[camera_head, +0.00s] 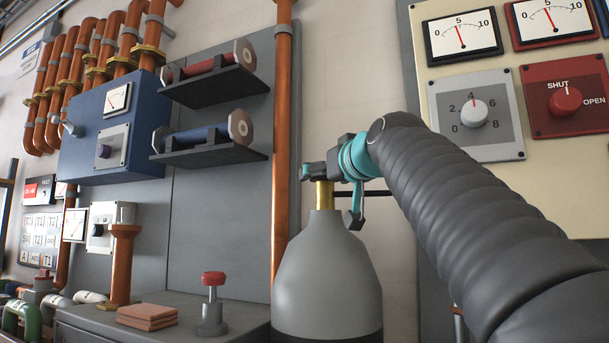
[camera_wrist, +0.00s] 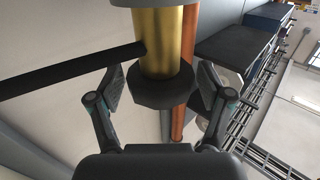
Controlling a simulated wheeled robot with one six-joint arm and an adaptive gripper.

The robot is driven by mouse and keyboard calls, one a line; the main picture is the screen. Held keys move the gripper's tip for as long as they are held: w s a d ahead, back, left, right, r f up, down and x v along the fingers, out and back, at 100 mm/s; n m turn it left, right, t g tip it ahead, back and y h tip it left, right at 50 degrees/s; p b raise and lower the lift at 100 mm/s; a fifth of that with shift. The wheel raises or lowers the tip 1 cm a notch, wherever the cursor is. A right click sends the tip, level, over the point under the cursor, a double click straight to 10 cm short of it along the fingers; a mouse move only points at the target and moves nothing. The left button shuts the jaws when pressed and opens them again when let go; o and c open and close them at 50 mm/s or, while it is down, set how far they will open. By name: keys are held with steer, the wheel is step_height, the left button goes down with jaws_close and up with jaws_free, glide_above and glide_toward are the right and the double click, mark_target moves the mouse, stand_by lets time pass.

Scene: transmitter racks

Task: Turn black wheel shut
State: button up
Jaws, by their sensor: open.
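The black wheel (camera_wrist: 162,88) shows in the wrist view as a dark, many-sided knob on the end of a brass valve stem (camera_wrist: 158,45). My gripper (camera_wrist: 163,84) is open, with one finger on each side of the wheel. Narrow gaps seem to show on both sides; I cannot tell whether either finger touches it. In the head view, my gripper (camera_head: 330,178) is at the top of a grey gas cylinder (camera_head: 327,265), by its brass neck (camera_head: 324,196). There I cannot tell the wheel apart from the dark gripper parts.
A black bar or hose (camera_wrist: 70,70) runs left from the brass stem. A vertical copper pipe (camera_head: 283,150) stands just left of the cylinder. Shelves with a red (camera_head: 210,68) and a blue cylinder part (camera_head: 200,137) are farther left. A dial panel (camera_head: 475,113) is right.

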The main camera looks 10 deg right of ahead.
mark_target(320, 178)
steer(key=shift+w+a, duration=0.2)
steer(key=shift+w, duration=0.55)
steer(key=shift+w+a, duration=0.15)
steer(key=shift+w, duration=0.6)
steer(key=c, duration=1)
